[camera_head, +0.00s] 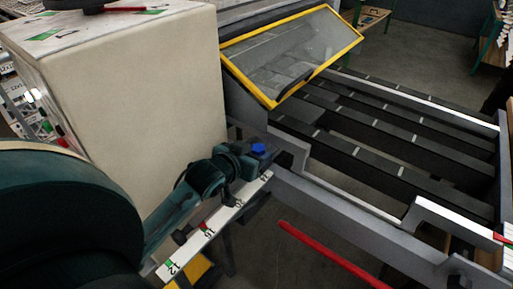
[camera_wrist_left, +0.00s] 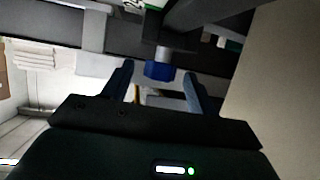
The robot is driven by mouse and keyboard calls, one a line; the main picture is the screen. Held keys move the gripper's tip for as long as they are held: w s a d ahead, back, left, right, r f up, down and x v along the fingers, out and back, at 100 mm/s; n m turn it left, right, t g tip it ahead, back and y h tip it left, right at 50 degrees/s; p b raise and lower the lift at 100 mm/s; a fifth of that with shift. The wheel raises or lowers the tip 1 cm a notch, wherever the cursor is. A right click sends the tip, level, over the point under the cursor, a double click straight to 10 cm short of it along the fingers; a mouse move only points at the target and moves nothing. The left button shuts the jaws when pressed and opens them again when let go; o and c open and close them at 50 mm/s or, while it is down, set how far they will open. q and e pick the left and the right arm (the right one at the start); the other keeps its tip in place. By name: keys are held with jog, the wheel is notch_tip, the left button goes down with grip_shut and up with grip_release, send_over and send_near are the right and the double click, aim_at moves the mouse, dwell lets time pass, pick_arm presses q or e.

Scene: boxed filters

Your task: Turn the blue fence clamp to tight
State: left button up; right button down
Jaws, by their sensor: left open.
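The blue fence clamp (camera_head: 259,149) shows as a small blue knob near the upper end of the numbered white scale strip (camera_head: 206,229), beside the grey machine frame. In the left wrist view the blue clamp (camera_wrist_left: 159,70) hangs under a dark shaft, between and just beyond the fingertips. My left gripper (camera_head: 252,160) is at the clamp in the head view. In the left wrist view the gripper (camera_wrist_left: 160,78) has its fingers apart, with nothing held between them. I cannot tell whether a finger touches the clamp. My right gripper is not in view.
A large beige cabinet (camera_head: 130,100) stands close behind my left arm. A yellow-framed clear guard (camera_head: 290,60) is tilted above dark slatted rails (camera_head: 380,130). A red bar (camera_head: 330,254) extends at the lower right. Open floor shows beyond the machine.

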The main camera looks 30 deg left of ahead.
pick_arm(q)
jog(key=c, duration=1)
jog(key=shift+a, duration=0.1)
jog(key=shift+a+m+h, duration=0.1)
jog(key=shift+m+h, duration=0.6)
jog(key=shift+h, duration=0.1)
jog(key=shift+r, duration=0.1)
jog(key=o, duration=1)
